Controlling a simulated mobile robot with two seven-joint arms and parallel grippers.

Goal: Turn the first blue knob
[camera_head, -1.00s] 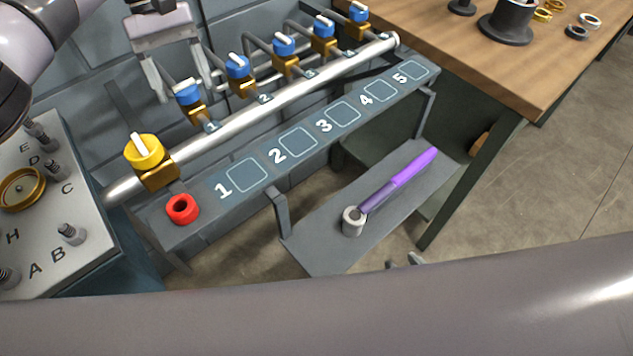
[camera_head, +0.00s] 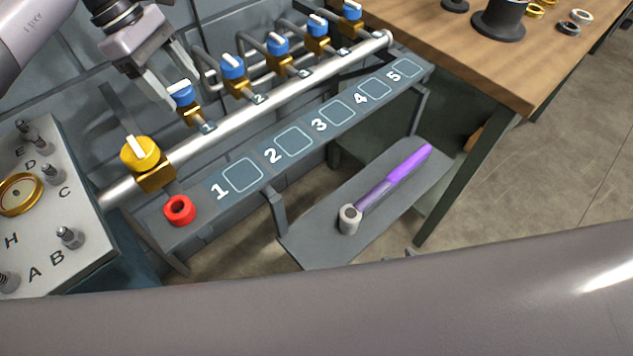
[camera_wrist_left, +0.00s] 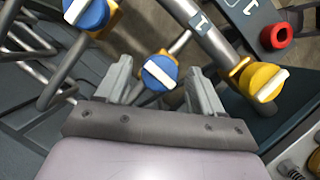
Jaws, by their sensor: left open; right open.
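The first blue knob (camera_head: 181,93), with a white bar across its top, sits on a brass valve at the left of the row of blue knobs. It also shows in the left wrist view (camera_wrist_left: 159,73), between the two fingers. Its white bar slants there, lower towards the right. My left gripper (camera_head: 184,89) is open, its fingers on either side of this knob. The head view does not show clearly whether the fingers touch it; the left wrist view shows gaps on both sides. My right gripper is not in view.
A yellow knob (camera_head: 140,154) stands at the left end of the silver pipe (camera_head: 267,107). Several more blue knobs follow to the right. Below are a numbered shelf, a red ring (camera_head: 179,211), and a lower shelf holding a purple-handled tool (camera_head: 397,176). A lettered panel stands left.

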